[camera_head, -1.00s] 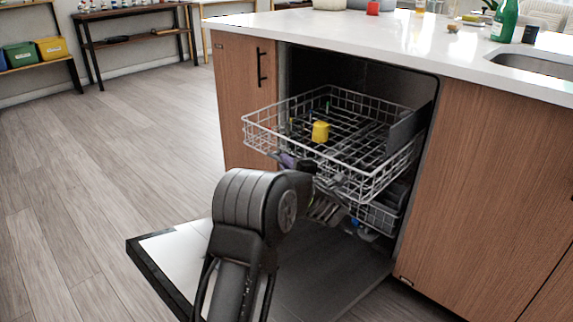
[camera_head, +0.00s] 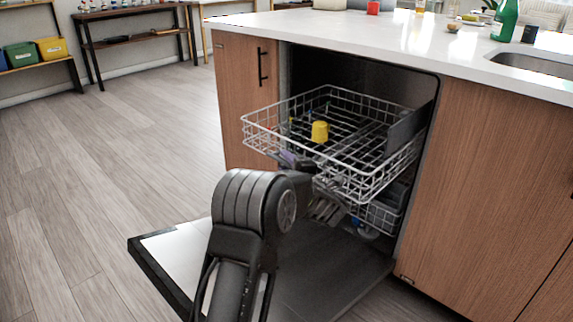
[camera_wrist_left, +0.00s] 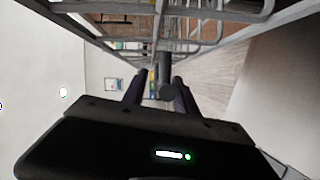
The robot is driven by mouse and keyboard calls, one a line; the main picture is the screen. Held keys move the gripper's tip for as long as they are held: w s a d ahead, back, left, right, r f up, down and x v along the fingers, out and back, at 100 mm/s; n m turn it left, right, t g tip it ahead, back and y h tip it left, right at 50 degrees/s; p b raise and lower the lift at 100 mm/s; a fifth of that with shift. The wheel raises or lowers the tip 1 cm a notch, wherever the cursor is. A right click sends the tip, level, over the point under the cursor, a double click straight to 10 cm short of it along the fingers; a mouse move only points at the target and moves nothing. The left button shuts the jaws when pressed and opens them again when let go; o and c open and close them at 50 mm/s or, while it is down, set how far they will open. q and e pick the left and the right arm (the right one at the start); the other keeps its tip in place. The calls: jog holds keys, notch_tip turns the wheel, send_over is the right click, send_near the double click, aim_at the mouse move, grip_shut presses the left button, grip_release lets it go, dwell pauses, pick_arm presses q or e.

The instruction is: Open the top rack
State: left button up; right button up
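The top rack (camera_head: 375,181), a white wire basket, stands well out of the open dishwasher in the island. A yellow cup (camera_head: 320,131) sits in it. My left gripper (camera_head: 293,161) is at the rack's front edge, just below its rim, partly hidden by my own wrist. In the left wrist view the two dark fingers (camera_wrist_left: 160,92) are apart, with a grey bar between them and a gap beside it. Rack wires (camera_wrist_left: 190,22) run close above the fingers. Contact with the rack cannot be told. My right gripper is not in view.
The dishwasher door (camera_head: 165,262) lies folded down below the rack, under my left arm. A lower rack (camera_head: 378,216) shows beneath the top one. Cabinet panels (camera_head: 490,190) flank the opening. The wooden floor (camera_head: 110,165) to the left is clear.

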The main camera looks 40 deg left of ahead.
pick_arm(q)
jog(key=p+v, duration=0.2)
jog(key=v, duration=0.5)
jog(key=shift+s+d, duration=0.15)
jog(key=shift+d, duration=0.2)
jog(key=shift+d, duration=0.1)
